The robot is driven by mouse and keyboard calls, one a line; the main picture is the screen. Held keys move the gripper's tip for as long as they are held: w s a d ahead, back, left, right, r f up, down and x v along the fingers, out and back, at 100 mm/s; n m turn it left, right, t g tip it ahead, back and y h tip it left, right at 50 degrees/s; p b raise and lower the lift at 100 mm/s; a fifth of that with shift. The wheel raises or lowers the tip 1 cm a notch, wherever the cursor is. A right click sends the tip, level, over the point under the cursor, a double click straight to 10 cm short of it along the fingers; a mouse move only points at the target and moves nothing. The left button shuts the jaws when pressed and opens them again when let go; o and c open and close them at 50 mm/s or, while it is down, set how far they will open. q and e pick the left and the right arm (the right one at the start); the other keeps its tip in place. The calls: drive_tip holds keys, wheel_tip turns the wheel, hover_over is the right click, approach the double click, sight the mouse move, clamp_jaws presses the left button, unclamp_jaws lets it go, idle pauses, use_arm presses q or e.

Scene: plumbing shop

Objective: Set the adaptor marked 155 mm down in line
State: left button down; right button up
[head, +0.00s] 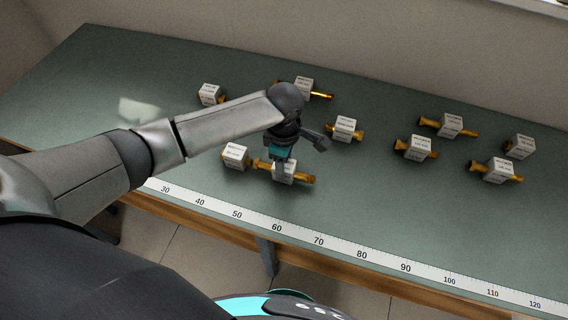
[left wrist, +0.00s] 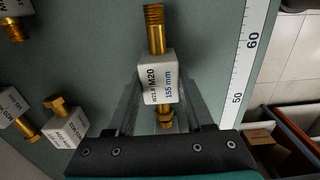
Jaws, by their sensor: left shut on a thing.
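The adaptor marked 155 mm (left wrist: 156,77) is a white labelled block with threaded brass ends. In the left wrist view it lies between the fingers of my left gripper (left wrist: 158,88), which is shut on the block, and its label is readable. In the head view the same adaptor (head: 303,179) is at or just above the table near the front ruler, its brass ends showing left and right of my left gripper (head: 283,165). I cannot tell if it touches the table. My right gripper is not in view.
Other block adaptors lie on the green table (head: 75,85): one close to the left (head: 235,156), one behind (head: 344,129), and several to the right (head: 415,148). A ruler strip (head: 338,247) runs along the front edge. Table between the middle and right adaptors is clear.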

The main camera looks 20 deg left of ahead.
use_arm(q)
drive_tip(key=shift+c, duration=1.4)
unclamp_jaws()
drive_tip(key=shift+f, duration=0.1)
wheel_tip(320, 180, up, 12)
drive_tip(key=p, duration=0.2)
drive_tip(key=shift+r, duration=0.2)
drive_tip(key=shift+s, duration=0.1)
